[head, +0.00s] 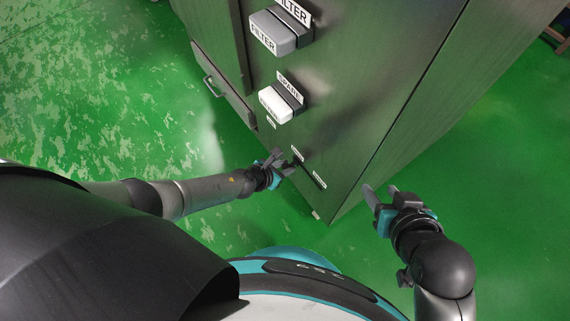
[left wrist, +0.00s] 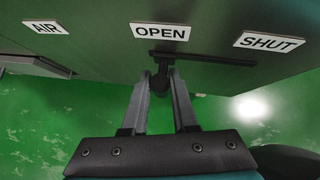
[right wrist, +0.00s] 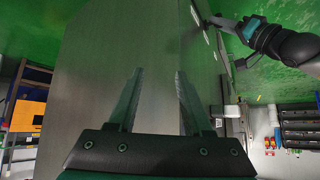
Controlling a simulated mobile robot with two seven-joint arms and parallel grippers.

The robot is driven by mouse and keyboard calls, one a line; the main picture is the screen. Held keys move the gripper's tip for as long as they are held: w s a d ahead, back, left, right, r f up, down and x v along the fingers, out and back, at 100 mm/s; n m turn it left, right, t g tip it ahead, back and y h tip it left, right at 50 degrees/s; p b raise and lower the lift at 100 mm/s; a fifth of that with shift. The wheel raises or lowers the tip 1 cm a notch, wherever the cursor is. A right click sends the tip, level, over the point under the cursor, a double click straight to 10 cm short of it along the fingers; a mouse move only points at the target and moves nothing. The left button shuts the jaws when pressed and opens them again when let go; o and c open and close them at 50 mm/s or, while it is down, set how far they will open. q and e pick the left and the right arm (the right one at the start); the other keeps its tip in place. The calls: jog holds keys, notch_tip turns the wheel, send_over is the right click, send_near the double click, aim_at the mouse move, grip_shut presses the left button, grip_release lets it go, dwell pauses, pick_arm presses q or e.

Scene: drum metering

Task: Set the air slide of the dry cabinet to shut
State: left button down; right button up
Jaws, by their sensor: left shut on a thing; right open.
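The dry cabinet (head: 365,70) is a dark metal box on the green floor. Low on its front is the air slide, a dark knob (left wrist: 163,72) in a horizontal slot (left wrist: 215,60). Labels above read AIR (left wrist: 46,27), OPEN (left wrist: 160,32) and SHUT (left wrist: 269,41). The knob stands at the slot's left end, under OPEN. My left gripper (head: 285,164) is shut on the knob; its fingers (left wrist: 161,82) sit on either side of it. My right gripper (head: 380,191) is open and empty, beside the cabinet's right side.
Higher on the cabinet front are a grey FILTER box (head: 273,36) and a white box (head: 275,104). A drawer with a handle (head: 212,87) is at the left. In the right wrist view, shelving with a yellow bin (right wrist: 27,116) stands at the left.

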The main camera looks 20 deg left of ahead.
pick_arm(q)
jog(key=s+d+p, duration=0.1)
jog(key=s+d, duration=0.5)
jog(key=d, duration=0.2)
jog(key=shift+s+d+p, duration=0.15)
jog(key=shift+p, duration=0.2)
pick_arm(e)
jog(key=shift+s+d+r+m+g+h, duration=0.2)
jog(key=shift+s+d+g+h, duration=0.25)
jog(key=shift+s+d+g, duration=0.45)
jog(key=shift+s+d+r+m+g+h, duration=0.1)
jog(key=shift+s+d+r+g+h, duration=0.35)
jog(key=shift+s+d, duration=0.65)
jog(key=shift+w+d+f, duration=0.1)
jog(key=shift+w+f, duration=0.05)
pick_arm(q)
jog(key=c, duration=0.8)
grip_release()
jog(key=shift+o, duration=0.6)
